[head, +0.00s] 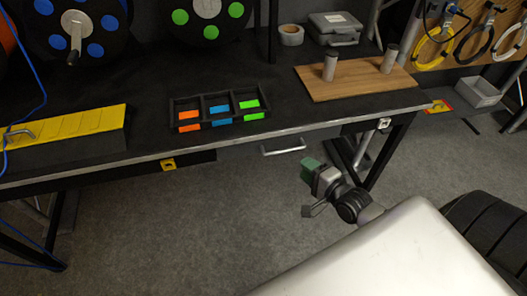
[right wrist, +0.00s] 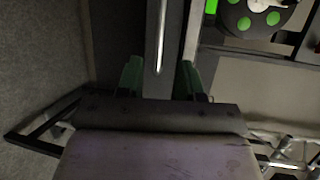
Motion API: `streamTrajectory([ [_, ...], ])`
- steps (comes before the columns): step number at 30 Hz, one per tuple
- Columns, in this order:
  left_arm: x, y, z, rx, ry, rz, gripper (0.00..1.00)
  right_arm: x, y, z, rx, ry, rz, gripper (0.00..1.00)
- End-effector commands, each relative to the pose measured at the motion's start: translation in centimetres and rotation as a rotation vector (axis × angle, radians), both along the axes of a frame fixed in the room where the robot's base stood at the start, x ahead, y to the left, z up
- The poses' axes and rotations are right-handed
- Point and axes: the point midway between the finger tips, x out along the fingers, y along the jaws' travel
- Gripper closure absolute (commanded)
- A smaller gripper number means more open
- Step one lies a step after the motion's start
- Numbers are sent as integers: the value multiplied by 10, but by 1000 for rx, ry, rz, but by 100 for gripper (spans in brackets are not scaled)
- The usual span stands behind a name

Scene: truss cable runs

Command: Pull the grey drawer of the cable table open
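The cable table (head: 350,103) has a dark top with a pale front edge. A silver bar handle (head: 283,146) shows just under that edge, near the middle. In the right wrist view the grey drawer front (right wrist: 150,75) runs upright between the fingers, with the bright handle (right wrist: 161,38) along it. The drawer looks shut. My right gripper (head: 310,166) is below and right of the handle in the head view, apart from it. Its green fingers (right wrist: 159,80) are spread, with nothing clamped between them. My left gripper is not in view.
On the table are a yellow-topped box (head: 85,122), a three-part tray (head: 217,108) with coloured pieces, and a wooden board (head: 350,82) with two posts. Cable reels (head: 77,22) stand behind. The table leg (head: 385,160) is right of my gripper. The floor in front is clear.

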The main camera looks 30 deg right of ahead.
Motion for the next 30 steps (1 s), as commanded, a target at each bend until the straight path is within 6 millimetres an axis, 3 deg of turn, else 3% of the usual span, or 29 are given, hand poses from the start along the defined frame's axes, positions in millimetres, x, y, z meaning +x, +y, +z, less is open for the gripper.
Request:
streamTrajectory([
  [8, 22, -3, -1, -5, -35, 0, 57, 38, 6, -6, 4, -4, 0, 63],
  [18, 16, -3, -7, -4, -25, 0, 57, 92, 15, -17, 1, -2, 0, 63],
  [30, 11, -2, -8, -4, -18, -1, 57, 103, 17, -19, 0, 0, 0, 63],
])
